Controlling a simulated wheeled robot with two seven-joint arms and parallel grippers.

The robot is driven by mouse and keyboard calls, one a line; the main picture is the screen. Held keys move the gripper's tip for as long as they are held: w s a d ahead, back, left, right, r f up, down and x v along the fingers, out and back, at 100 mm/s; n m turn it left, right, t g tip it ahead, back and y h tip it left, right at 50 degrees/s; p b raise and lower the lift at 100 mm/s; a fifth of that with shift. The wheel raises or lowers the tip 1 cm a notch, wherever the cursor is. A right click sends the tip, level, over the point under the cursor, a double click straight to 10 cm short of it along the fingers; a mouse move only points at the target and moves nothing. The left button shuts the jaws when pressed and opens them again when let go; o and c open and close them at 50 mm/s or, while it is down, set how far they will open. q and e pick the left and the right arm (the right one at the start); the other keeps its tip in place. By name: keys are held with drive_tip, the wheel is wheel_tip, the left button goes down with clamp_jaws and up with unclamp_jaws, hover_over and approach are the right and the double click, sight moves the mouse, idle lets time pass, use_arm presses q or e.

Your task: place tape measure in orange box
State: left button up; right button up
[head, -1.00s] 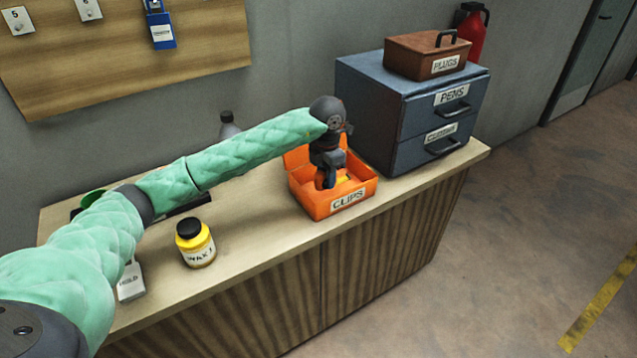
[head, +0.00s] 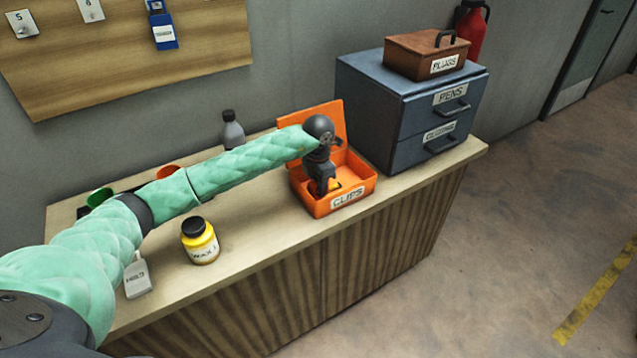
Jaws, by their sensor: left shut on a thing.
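The orange box (head: 352,204), labelled CLIPS, stands on the workbench with its lid open at the back. My left gripper (head: 320,188) reaches down inside the box, near its left side. It is shut on a small yellow thing (head: 334,186), likely the tape measure, which is mostly hidden by the gripper and the box's front wall. I cannot tell whether it touches the box floor. My right gripper is not in view.
A blue-grey drawer cabinet (head: 400,115) stands just right of the box, with a brown PLUGS box (head: 420,58) on top. A yellow jar (head: 200,241) stands front left, and a grey bottle (head: 233,132) behind my arm. Bench (head: 265,225) is clear between jar and orange box.

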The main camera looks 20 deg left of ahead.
use_arm(q)
drive_tip(key=shift+f, duration=0.15)
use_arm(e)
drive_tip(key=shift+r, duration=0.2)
use_arm(q)
drive_tip(key=o, duration=1.1)
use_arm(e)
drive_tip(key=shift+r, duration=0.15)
use_arm(q)
drive_tip(key=shift+r, duration=0.2)
drive_tip(key=shift+r, duration=0.1)
drive_tip(key=shift+r+b, duration=0.3)
wheel_tip(320, 180, up, 10)
drive_tip(key=b, duration=0.4)
drive_tip(key=shift+r, duration=0.55)
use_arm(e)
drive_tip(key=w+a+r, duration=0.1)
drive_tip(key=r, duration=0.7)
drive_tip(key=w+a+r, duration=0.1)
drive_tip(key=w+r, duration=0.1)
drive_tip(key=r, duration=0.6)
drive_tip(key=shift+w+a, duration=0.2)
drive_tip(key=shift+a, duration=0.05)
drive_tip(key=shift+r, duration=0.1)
